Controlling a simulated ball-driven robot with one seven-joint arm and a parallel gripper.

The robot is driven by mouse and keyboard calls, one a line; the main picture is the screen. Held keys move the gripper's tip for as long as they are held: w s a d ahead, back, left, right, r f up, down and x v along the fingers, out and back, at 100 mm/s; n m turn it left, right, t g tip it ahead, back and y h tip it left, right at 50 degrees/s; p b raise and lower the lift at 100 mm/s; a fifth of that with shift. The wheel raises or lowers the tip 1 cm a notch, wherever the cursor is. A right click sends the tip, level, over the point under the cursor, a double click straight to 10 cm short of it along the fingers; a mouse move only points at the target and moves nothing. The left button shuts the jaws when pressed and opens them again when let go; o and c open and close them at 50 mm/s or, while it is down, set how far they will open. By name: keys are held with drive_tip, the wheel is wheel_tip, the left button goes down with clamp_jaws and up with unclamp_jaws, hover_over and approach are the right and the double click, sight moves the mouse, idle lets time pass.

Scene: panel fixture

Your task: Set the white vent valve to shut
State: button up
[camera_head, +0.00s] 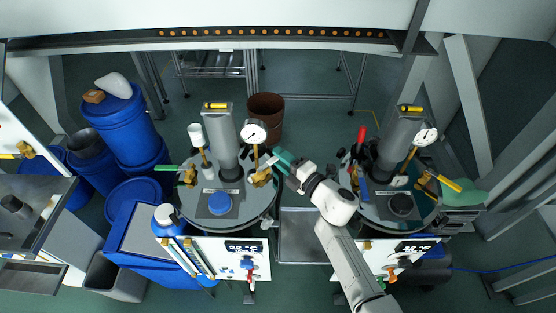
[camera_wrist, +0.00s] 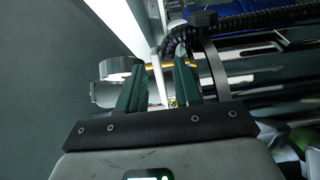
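In the head view, my gripper (camera_head: 279,161) is at the right side of the left vessel (camera_head: 240,213), beside its brass valve (camera_head: 262,178) and below the gauge (camera_head: 254,132). In the wrist view, a slim white handle (camera_wrist: 158,76) stands between the two dark green fingers of my gripper (camera_wrist: 158,82). Gaps show beside the handle, so the fingers look open around it. Brass parts show behind it. I cannot make out this handle in the head view, where my gripper covers that spot.
The left vessel also carries a green handle (camera_head: 166,168) and a tall grey column (camera_head: 221,140). A brown bin (camera_head: 266,112) stands behind.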

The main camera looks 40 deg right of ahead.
drive_tip(key=shift+w+a, duration=0.1)
drive_tip(key=shift+w, duration=0.7)
drive_tip(key=shift+c, duration=0.2)
clamp_jaws()
